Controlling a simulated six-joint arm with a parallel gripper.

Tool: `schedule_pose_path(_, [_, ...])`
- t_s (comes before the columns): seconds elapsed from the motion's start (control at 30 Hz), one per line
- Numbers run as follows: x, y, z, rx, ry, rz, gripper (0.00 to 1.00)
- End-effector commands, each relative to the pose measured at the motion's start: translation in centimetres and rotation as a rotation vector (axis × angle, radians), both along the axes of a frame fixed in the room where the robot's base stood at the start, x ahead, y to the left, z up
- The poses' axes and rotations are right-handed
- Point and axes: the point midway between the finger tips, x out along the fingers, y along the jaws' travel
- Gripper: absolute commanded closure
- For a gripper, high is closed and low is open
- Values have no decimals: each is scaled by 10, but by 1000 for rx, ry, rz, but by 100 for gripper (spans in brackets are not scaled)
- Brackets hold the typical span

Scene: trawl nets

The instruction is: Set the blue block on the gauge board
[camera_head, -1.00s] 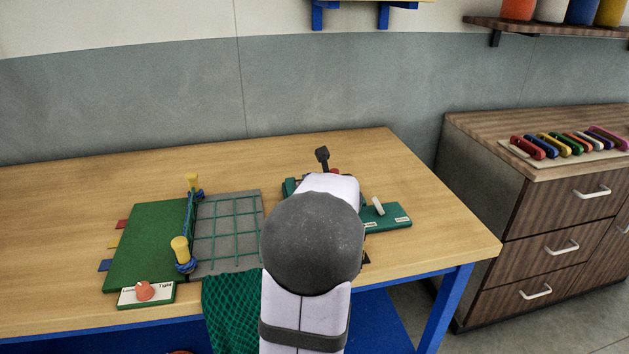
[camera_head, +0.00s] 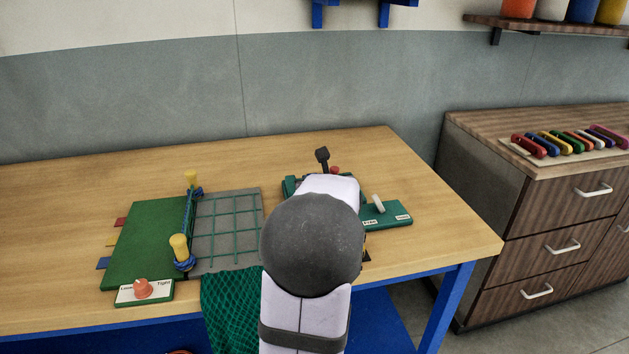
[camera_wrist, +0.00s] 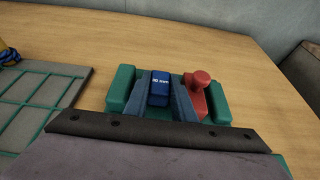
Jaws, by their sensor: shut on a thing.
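The blue block (camera_wrist: 160,82), with a white label that seems to read in mm, stands upright in the wrist view. My gripper (camera_wrist: 160,100) is shut on it, with a grey-blue finger along each side. Behind and around it is a green fixture (camera_wrist: 121,85) with a red knob (camera_wrist: 202,78); I cannot tell whether the block touches it. In the head view my arm hides the gripper and block. A green board (camera_head: 150,235) and a grey board with a green grid (camera_head: 225,225) lie to the left. I cannot tell which is the gauge board.
A Loose/Tight dial (camera_head: 142,289) sits at the front left, beside a hanging green net (camera_head: 230,310). Yellow pegs (camera_head: 179,246) stand between the boards. A green switch panel (camera_head: 390,214) lies right of my arm. The back of the table is clear.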

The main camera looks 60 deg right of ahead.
Motion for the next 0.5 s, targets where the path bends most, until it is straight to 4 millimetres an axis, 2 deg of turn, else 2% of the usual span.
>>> schedule_pose_path(0.5, [0, 0, -5, -1, -1, 0, 99])
